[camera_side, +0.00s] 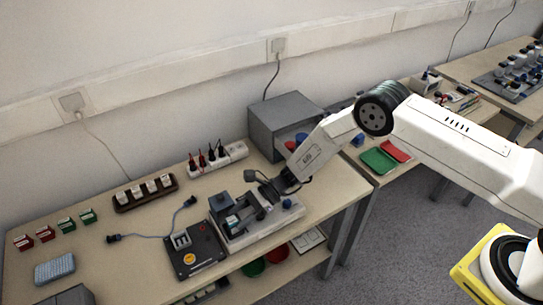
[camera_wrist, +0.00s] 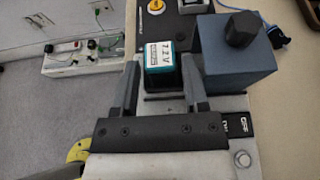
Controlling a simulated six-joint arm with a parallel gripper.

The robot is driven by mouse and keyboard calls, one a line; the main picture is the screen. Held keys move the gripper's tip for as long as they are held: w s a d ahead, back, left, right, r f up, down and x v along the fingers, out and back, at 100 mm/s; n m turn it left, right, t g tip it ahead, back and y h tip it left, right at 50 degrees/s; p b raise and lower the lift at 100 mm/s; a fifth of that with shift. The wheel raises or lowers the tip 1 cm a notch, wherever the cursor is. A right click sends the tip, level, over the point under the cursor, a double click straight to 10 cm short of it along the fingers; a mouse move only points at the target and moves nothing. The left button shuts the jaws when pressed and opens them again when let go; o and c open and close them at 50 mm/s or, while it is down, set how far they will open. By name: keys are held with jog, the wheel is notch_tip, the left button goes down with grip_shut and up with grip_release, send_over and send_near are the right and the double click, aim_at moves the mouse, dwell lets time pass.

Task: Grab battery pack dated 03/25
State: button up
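A battery pack with a teal case and a white label reading "7.2 V" (camera_wrist: 162,58) shows in the wrist view, seated in a dark slot of the test fixture. A teal and white piece, likely the same pack, shows in the side view (camera_side: 232,221). I cannot read a date on it. My gripper (camera_wrist: 160,72) is open, with one finger on each side of the pack and a visible gap at the left finger. I cannot tell how deep the fingers reach. In the side view my gripper (camera_side: 268,190) is low over the fixture (camera_side: 262,231).
A blue block with a black knob (camera_wrist: 238,55) stands close to the right finger. A black control box (camera_side: 194,251) sits left of the fixture. Several red and green packs (camera_side: 67,224) stand at the far left. A grey cabinet (camera_side: 282,121) and a power strip (camera_side: 218,160) are behind.

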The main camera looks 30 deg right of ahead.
grip_shut()
jog(key=shift+r, duration=0.25)
jog(key=shift+r, duration=0.9)
jog(key=s+d+r, duration=0.6)
jog(key=s+r, duration=0.4)
jog(key=s, duration=0.2)
jog(key=shift+s+r, duration=0.35)
jog(key=shift+r, duration=0.05)
